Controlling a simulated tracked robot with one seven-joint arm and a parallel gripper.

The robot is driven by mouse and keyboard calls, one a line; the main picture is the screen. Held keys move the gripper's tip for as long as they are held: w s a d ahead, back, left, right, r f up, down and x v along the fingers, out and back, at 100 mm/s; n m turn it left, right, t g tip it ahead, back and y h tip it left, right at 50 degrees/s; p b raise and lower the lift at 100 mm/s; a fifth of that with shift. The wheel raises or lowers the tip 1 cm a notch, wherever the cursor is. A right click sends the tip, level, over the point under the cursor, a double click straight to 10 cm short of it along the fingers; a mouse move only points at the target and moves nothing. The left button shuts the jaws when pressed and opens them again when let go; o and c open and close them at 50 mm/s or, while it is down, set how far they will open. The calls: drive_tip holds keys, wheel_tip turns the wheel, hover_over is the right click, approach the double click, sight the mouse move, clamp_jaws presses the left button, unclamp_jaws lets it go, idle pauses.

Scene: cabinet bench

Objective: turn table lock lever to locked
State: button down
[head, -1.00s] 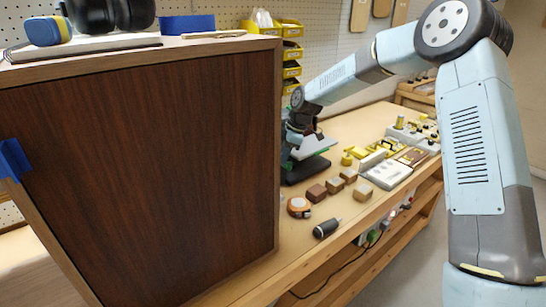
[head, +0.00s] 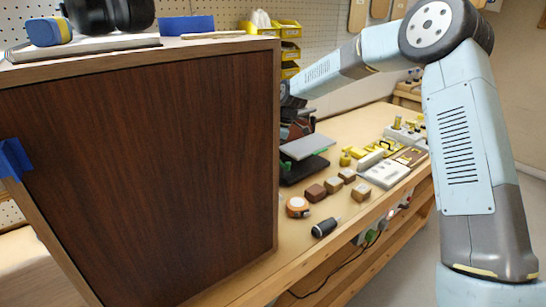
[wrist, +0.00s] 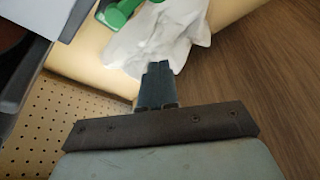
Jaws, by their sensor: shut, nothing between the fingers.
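A bench machine with a grey flat table (head: 308,146) over a black base stands on the workbench just right of the cabinet. The cabinet partly hides it. A small green part shows under the table's right edge in the head view. In the wrist view a green handle-like part (wrist: 118,13) shows at the top, possibly the lock lever; its setting cannot be told. My gripper (wrist: 157,72) is shut and empty, below and right of the green part, with its tips over a white cloth-like thing (wrist: 165,38). In the head view the cabinet hides my gripper.
The dark wooden cabinet (head: 150,170) fills the left. Its wood seems to show at the wrist view's right. Wooden blocks (head: 333,185), a tape measure (head: 297,207) and a dark cylindrical tool (head: 325,227) lie along the bench's front. Yellow bins (head: 288,50) hang behind.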

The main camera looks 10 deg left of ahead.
drive_tip(key=s+v, duration=0.1)
drive_tip(key=v, duration=0.7)
drive_tip(key=shift+w+d+r, duration=0.15)
drive_tip(key=shift+w+r, duration=0.1)
drive_tip(key=shift+w, duration=0.25)
